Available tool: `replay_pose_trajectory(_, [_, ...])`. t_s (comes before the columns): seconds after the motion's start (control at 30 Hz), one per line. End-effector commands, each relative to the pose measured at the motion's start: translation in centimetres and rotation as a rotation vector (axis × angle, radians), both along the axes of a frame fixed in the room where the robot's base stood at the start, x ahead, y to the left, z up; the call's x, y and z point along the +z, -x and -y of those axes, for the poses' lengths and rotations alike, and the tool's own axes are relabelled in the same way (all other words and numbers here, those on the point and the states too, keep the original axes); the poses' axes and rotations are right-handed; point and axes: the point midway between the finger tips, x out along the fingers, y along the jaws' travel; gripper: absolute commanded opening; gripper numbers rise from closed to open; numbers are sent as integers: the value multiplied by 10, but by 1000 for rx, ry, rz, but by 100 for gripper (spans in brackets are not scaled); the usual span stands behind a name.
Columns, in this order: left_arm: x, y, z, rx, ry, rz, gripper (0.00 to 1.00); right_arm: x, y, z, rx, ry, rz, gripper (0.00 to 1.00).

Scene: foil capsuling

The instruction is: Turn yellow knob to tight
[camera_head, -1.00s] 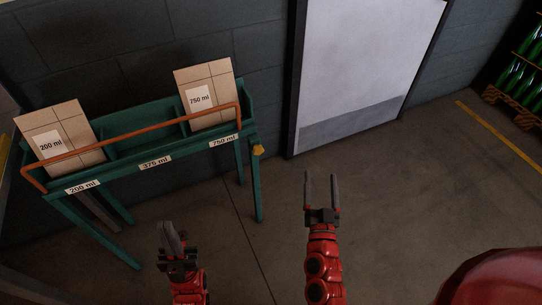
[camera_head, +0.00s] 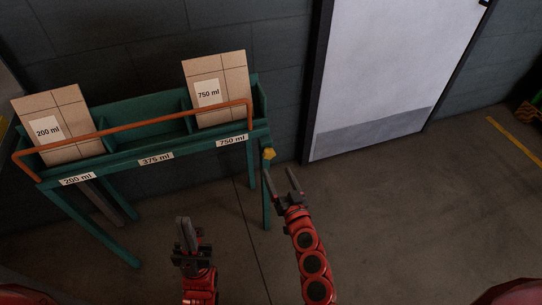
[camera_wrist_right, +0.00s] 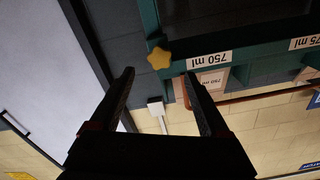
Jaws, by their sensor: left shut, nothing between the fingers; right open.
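The yellow knob (camera_head: 269,154) sits at the right end of the green rack (camera_head: 110,165), below the orange bar's right end. In the right wrist view the star-shaped yellow knob (camera_wrist_right: 159,58) lies beyond the fingertips, between their lines and apart from them. My right gripper (camera_head: 281,178) is open and empty, just below and right of the knob, pointing up toward it. It also shows in the right wrist view (camera_wrist_right: 159,80). My left gripper (camera_head: 183,224) is shut and empty, in front of and below the rack.
The rack holds cardboard boxes labelled 200 ml (camera_head: 68,108) and 750 ml (camera_head: 233,80); its 375 ml bay looks empty. An orange bar (camera_head: 150,122) runs along its front. A white door (camera_head: 390,70) stands to the right. Floor at right is clear.

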Motion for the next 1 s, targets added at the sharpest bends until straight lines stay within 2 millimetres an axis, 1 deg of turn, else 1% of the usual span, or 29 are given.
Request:
replay_pose_trajectory(0.03, [2, 0, 0, 0, 0, 0, 0, 2, -11, -3, -1, -2, 1, 80])
replay_pose_trajectory(0.1, [2, 0, 0, 0, 0, 0, 0, 2, -25, -8, -1, 0, 2, 80])
replay_pose_trajectory(0.3, [2, 0, 0, 0, 0, 0, 0, 0, -54, -18, 2, 0, 0, 80])
replay_pose_trajectory(0.5, [1, 0, 0, 0, 0, 0, 0, 0, -69, -22, 0, 1, 1, 80])
replay_pose_trajectory(0.8, [1, 0, 0, 0, 0, 0, 0, 0, -70, -23, -1, 1, 0, 80])
replay_pose_trajectory(0.83, [1, 0, 0, 0, 0, 0, 0, 0, -70, -23, -1, 1, 0, 78])
replay_pose_trajectory(0.87, [1, 0, 0, 0, 0, 0, 0, 0, -70, -23, -1, 0, 0, 73])
replay_pose_trajectory(1.0, [1, 0, 0, 0, 0, 0, 0, 0, -70, -23, -1, 0, 0, 47])
